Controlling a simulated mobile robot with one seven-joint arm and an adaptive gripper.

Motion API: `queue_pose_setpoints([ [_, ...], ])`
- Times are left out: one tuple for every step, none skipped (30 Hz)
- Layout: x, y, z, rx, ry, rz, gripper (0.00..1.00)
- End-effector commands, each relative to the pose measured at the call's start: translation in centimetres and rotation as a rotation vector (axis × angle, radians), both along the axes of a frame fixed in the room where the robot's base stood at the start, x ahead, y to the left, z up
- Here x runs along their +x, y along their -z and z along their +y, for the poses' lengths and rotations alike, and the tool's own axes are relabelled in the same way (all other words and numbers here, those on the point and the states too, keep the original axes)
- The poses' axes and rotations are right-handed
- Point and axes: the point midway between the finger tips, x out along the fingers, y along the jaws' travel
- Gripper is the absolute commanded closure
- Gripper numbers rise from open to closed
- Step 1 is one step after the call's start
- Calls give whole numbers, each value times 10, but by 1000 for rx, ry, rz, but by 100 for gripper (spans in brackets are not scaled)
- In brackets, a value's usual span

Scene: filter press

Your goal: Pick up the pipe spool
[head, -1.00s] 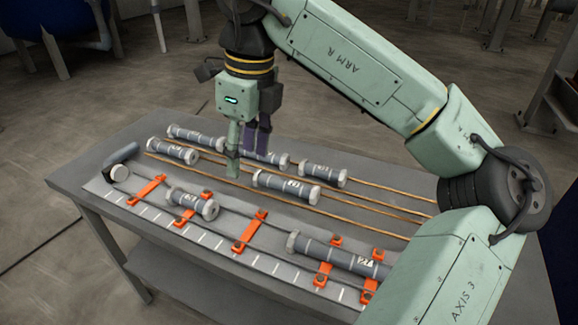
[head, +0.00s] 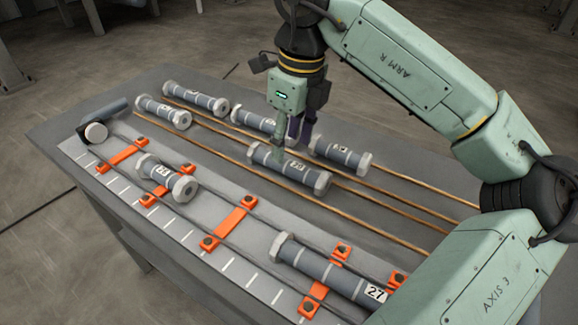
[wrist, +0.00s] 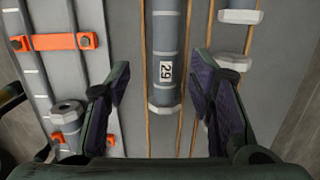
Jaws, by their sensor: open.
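Several grey pipe spools with pale hexagonal ends lie on the workbench. My gripper is open and empty, pointing down. The fingers partly hide the spool's middle in the head view. I cannot tell whether the fingertips reach down beside it.
Other spools lie close by: one behind right (head: 341,154), one behind left (head: 262,124), and two at the far left. A front rail with orange clamps (head: 230,220) carries a short spool (head: 166,178) and a spool marked 27 (head: 325,271).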

Motion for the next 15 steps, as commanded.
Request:
queue_pose_setpoints([
  [0,4,1,0,-1,1,51],
  [0,6,1,1,-1,-1,51],
  [1,8,1,2,0,-1,51],
  [1,10,1,2,0,-1,51],
  [1,12,1,2,0,0,51],
  [2,16,1,2,-1,1,51],
  [3,20,1,2,-1,2,51],
  [4,24,1,2,-1,2,51],
  [5,30,1,3,-1,3,51],
  [7,35,1,2,-1,2,51],
  [8,39,1,3,-1,3,51],
  [8,46,2,2,-1,1,51],
  [9,50,2,2,-1,1,51],
  [9,53,2,3,0,1,51],
  [9,56,3,3,0,1,51],
])
